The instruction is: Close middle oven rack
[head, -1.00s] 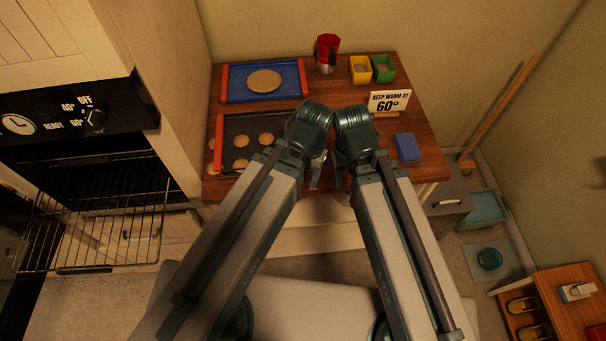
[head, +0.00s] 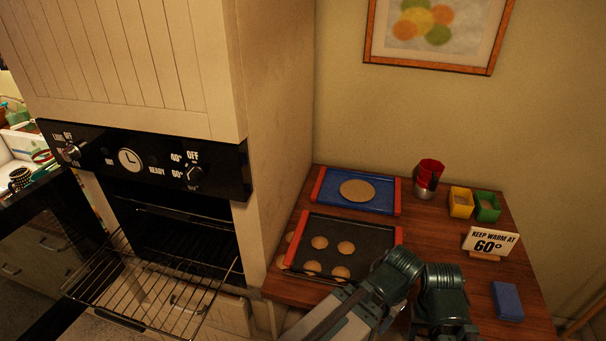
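The middle oven rack (head: 150,290) is a wire grid pulled far out of the open oven (head: 180,225), at the lower left of the head view. Its rear part reaches back to the dark oven opening. My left arm comes up from the bottom, right of the rack, and its wrist is over the wooden table by the dark tray. My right arm's wrist is just to the right of it. Both gripper fingers are below the picture or hidden behind the wrists. Neither arm touches the rack in view.
The wooden table (head: 385,295) carries a dark baking tray (head: 375,238) with cookies, a blue tray (head: 335,190), a red pot (head: 430,172), yellow and green tubs, a 60° sign (head: 490,243) and a blue block (head: 507,300). A cabinet side wall (head: 280,130) separates oven and table.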

